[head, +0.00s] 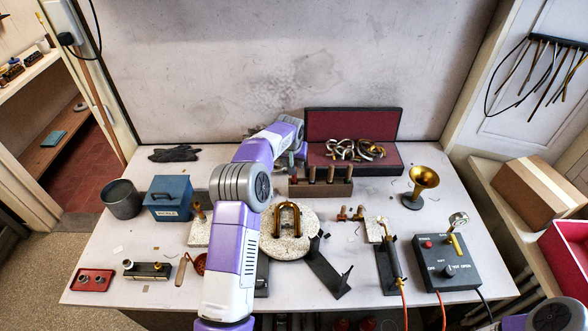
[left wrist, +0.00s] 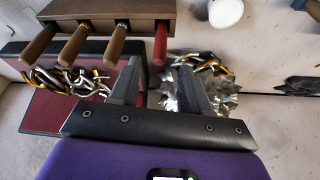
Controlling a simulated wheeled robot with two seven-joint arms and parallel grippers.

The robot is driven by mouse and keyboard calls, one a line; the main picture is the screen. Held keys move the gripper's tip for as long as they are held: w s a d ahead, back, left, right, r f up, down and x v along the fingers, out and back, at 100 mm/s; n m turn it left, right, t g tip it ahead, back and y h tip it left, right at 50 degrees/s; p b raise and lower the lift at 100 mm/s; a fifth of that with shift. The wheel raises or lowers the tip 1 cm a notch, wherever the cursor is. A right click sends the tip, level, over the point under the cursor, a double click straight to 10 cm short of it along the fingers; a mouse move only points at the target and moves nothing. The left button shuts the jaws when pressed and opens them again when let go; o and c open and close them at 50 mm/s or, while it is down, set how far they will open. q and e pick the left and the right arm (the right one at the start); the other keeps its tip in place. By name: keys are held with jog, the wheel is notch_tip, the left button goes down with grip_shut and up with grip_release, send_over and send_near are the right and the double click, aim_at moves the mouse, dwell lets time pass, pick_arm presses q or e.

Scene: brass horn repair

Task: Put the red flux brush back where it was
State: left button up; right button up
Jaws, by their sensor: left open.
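The red flux brush (left wrist: 160,43) stands in the end slot of the wooden rack (left wrist: 110,10) in the left wrist view, with only its red handle showing. Several brown-handled tools (left wrist: 73,45) stand in the same rack. My right gripper is out of view.
An open red-lined case (head: 390,163) with tangled metal pieces (head: 355,150) lies behind the rack. A silver crumpled thing (left wrist: 210,105) shows beyond my fingers. A horseshoe-shaped brass tube (head: 287,205) rests on a round pad (head: 308,243) in front. A brass bell (head: 424,177) stands right.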

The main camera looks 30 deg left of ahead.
pick_arm(q)
jog(key=shift+v, duration=1.85)
